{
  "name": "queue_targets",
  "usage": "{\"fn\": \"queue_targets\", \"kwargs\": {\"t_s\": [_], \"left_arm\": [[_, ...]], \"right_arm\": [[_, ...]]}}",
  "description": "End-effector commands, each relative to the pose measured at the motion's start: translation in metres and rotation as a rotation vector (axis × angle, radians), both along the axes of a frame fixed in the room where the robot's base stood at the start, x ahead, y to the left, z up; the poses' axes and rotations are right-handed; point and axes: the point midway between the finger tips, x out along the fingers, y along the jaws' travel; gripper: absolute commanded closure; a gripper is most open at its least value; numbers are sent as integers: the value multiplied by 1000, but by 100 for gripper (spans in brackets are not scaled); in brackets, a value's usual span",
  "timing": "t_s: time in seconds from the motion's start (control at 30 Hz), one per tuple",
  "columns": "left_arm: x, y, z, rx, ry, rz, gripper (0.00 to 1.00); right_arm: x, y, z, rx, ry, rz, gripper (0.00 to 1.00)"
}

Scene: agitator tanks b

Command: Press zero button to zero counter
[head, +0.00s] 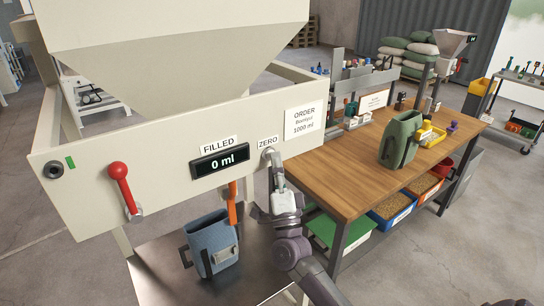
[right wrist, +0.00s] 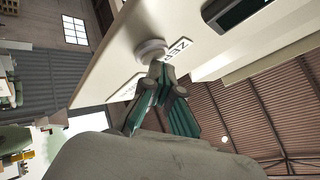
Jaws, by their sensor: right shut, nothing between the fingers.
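The white panel (head: 90,190) of a hopper carries a black FILLED display (head: 220,161) that reads 0 ml. To its right is the ZERO label (head: 267,141), with the round zero button (head: 267,152) just below it. My right gripper (head: 272,163) is shut and empty, its tips at the button. In the right wrist view, the closed fingertips (right wrist: 160,68) meet the pale round button (right wrist: 150,50). I cannot tell whether the button is pushed in. The ZERO label (right wrist: 178,49) is partly in that view too. My left gripper is not in view.
A red-knobbed lever (head: 122,185) and an orange lever (head: 232,205) are on the hopper. A blue jug (head: 210,240) stands on the metal shelf below. A wooden bench (head: 345,170) with a green jug (head: 400,138) and trays stands to the right.

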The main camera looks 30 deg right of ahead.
Motion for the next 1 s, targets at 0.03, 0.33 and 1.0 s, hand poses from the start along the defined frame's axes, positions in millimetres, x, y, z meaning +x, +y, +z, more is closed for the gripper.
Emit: {"fn": "queue_targets", "kwargs": {"t_s": [0.03,0.33,1.0], "left_arm": [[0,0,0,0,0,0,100],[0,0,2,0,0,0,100],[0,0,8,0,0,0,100]], "right_arm": [[0,0,0,0,0,0,100],[-5,0,0,0,1,1,100],[-25,-2,0,-1,2,0,100]]}}
